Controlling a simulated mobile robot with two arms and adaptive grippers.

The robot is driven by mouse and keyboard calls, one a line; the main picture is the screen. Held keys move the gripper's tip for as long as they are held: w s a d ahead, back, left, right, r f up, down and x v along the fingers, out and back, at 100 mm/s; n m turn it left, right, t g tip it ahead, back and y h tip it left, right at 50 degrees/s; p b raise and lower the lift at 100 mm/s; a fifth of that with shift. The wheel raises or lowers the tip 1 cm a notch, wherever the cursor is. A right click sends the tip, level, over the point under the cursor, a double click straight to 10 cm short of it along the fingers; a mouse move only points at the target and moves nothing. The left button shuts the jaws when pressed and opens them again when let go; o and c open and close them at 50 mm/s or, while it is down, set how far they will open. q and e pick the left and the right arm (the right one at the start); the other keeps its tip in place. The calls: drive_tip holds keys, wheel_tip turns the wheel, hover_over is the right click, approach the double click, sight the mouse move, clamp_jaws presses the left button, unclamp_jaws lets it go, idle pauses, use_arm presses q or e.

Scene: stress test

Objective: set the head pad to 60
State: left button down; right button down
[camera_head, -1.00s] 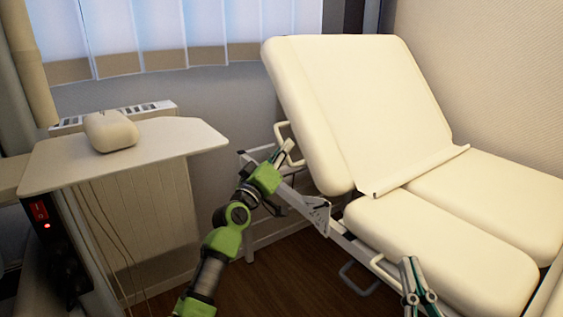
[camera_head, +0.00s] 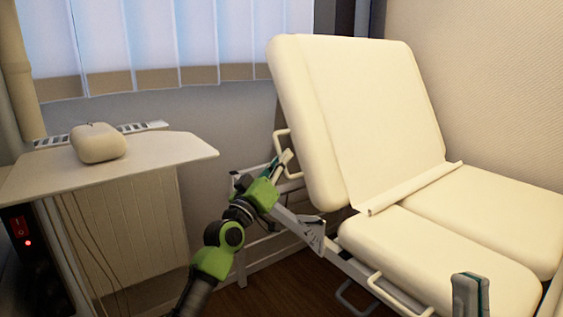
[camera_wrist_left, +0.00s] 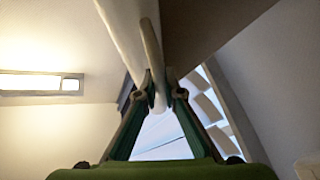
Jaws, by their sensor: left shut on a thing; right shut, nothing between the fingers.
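The head pad (camera_head: 375,120) is the cream, padded backrest of the couch, tilted up steeply from the flat seat pads (camera_head: 425,255). A white loop handle (camera_head: 280,143) sticks out from its left edge. My left gripper (camera_head: 285,160) is shut on this handle, beside the pad's lower left side. In the left wrist view the fingers (camera_wrist_left: 162,88) close around a pale bar, with the pad's underside above. My right gripper (camera_head: 470,290) is shut and empty, in front of the near seat pad. I see no angle scale or number.
A side table (camera_head: 165,150) with a cream cushion-like object (camera_head: 98,143) stands at the left. The white couch frame (camera_head: 315,235) lies close to my left arm. A wall borders the couch at the right.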

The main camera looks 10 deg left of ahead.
use_arm(q)
drive_tip(key=shift+d+r, duration=0.1)
drive_tip(key=shift+r, duration=0.1)
drive_tip(key=c, duration=2.3)
unclamp_jaws()
drive_tip(key=shift+s, duration=0.1)
drive_tip(key=shift+o, duration=0.8)
drive_tip(key=shift+f, duration=0.1)
drive_tip(key=shift+s+f, duration=0.1)
drive_tip(key=v, duration=0.7)
drive_tip(key=shift+s, duration=0.1)
